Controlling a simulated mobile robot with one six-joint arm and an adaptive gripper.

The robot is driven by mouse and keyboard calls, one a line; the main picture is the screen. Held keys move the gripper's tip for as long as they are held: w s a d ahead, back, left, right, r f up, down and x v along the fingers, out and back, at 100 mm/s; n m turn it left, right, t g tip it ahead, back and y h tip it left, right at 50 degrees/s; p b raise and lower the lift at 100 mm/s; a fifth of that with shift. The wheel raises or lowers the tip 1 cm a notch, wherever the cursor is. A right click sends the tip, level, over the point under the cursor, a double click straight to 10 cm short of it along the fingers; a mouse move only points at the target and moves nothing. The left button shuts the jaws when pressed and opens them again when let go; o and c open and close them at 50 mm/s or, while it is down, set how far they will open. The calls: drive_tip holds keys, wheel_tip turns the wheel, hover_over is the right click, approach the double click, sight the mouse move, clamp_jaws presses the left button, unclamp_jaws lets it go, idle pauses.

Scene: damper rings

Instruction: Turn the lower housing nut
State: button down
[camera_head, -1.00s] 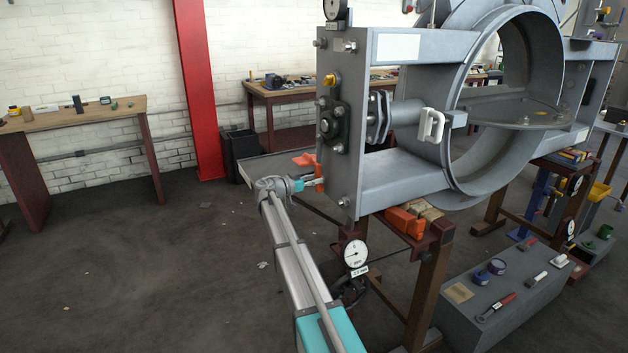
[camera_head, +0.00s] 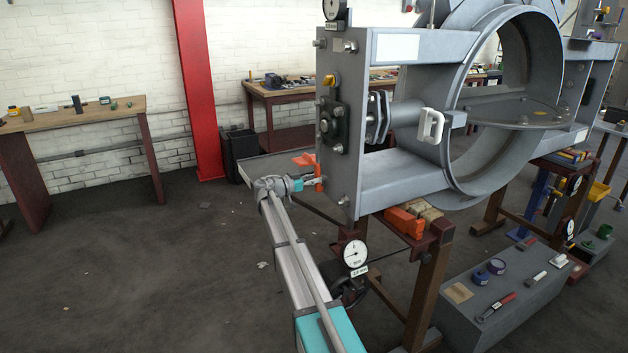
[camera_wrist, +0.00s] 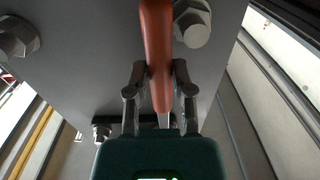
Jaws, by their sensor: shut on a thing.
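The grey damper frame's end plate (camera_head: 340,190) carries a dark bearing housing (camera_head: 333,122) with light nuts, including a lower housing nut (camera_head: 338,148). My gripper (camera_head: 305,184) is low at the plate's left edge. In the wrist view, my gripper (camera_wrist: 160,85) is shut on an orange-red handle (camera_wrist: 157,50), one finger on each side. The handle also shows in the head view (camera_head: 319,180). A hex nut (camera_wrist: 190,22) is beside the handle's upper part; another bolt head (camera_wrist: 15,38) is at the left. I cannot tell which of these is the lower housing nut, or whether the handle's far end engages one.
A dial gauge (camera_head: 355,253) hangs below the frame. Orange blocks (camera_head: 405,222) sit on the brown support stand (camera_head: 428,275). A grey chest (camera_head: 510,300) with tools stands at the right. Another bolt (camera_wrist: 103,130) is close to my left finger.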

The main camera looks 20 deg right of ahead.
drive_tip(key=shift+a+r, duration=0.1)
drive_tip(key=shift+a, duration=0.1)
drive_tip(key=shift+a+p, duration=0.3)
drive_tip(key=shift+p, duration=0.15)
drive_tip(key=shift+a, duration=0.7)
idle(0.8)
